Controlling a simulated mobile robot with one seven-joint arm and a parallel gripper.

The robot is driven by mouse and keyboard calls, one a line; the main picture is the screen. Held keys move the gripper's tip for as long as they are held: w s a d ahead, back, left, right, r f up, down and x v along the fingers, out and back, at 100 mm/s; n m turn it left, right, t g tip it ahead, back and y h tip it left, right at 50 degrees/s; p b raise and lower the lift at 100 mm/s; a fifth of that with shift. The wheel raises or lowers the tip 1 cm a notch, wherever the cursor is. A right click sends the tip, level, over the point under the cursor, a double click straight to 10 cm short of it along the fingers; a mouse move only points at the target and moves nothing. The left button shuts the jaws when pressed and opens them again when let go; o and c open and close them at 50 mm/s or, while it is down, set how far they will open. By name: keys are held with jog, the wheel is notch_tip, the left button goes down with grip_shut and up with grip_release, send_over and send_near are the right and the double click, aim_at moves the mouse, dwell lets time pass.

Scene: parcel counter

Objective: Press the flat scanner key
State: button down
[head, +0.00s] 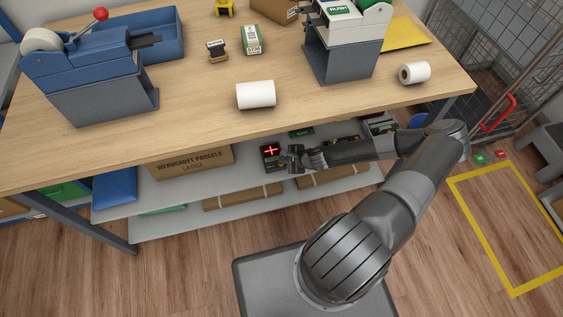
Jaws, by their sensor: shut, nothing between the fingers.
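A small dark device with a lit red cross (271,151) stands on the shelf under the counter; it may be the scanner, but a flat key cannot be made out at this size. My gripper (285,157) is just right of this device, reaching in under the counter top from the right. Its fingers are shut and hold nothing. Whether the fingertips touch the device cannot be told from this view. My gripper and wrist hide part of the shelf behind them.
The wooden counter top (200,117) overhangs the shelf. A cardboard box (190,163) stands left of the device, and a blue packet (115,187) farther left. Paper rolls (256,95) lie on top. A wire cage (480,60) stands at the right; floor there is clear inside yellow tape.

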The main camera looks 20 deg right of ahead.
jog(key=shift+r, duration=2.9)
